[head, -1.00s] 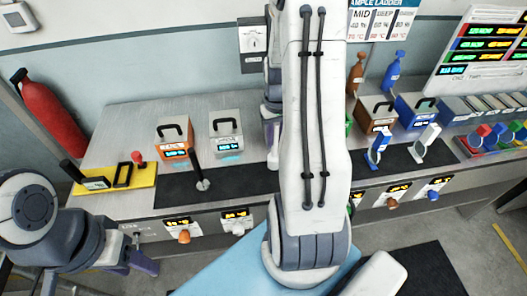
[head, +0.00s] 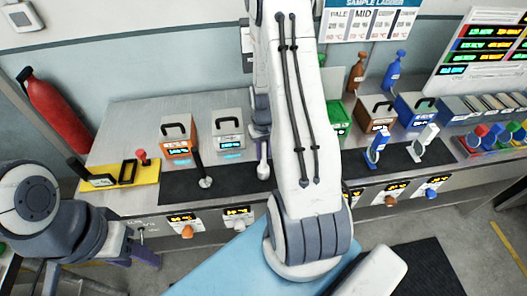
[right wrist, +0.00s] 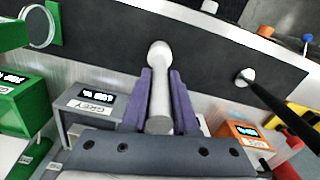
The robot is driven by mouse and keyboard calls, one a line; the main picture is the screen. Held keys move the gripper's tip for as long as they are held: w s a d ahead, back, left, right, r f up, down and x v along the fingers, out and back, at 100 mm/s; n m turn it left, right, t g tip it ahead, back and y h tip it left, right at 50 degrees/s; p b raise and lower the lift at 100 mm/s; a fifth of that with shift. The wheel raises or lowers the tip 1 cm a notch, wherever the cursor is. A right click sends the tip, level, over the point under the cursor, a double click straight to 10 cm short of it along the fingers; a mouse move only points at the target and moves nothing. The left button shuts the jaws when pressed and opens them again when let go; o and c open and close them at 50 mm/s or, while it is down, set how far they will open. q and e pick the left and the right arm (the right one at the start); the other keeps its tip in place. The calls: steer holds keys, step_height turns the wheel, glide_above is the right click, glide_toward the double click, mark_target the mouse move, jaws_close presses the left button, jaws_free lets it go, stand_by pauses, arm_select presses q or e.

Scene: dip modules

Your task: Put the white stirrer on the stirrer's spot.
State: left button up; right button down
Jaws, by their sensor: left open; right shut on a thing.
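My right gripper (right wrist: 160,105) is shut on the white stirrer (right wrist: 159,70), a pale rod with a rounded end, held between its purple fingers. In the head view the stirrer (head: 263,167) shows below the fingers, over the dark mat (head: 235,183), right of the grey module (head: 228,136). I cannot tell whether its lower end touches the mat. My left gripper (head: 138,254) is open and empty at the lower left, in front of the bench. I cannot clearly pick out the stirrer's spot; my right arm hides part of the bench.
A black stirrer (head: 204,181) stands on the mat, its rod leaning by the orange module (head: 178,142). A yellow tray (head: 148,172) lies at the left. The green module (head: 338,118) is partly behind my arm. Brown (head: 376,112) and blue (head: 415,110) modules stand further right.

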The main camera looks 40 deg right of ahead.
steer(key=shift+f, duration=0.25)
steer(key=c, duration=0.7)
jaws_free()
steer(key=shift+r, duration=0.1)
steer(key=shift+r, duration=0.1)
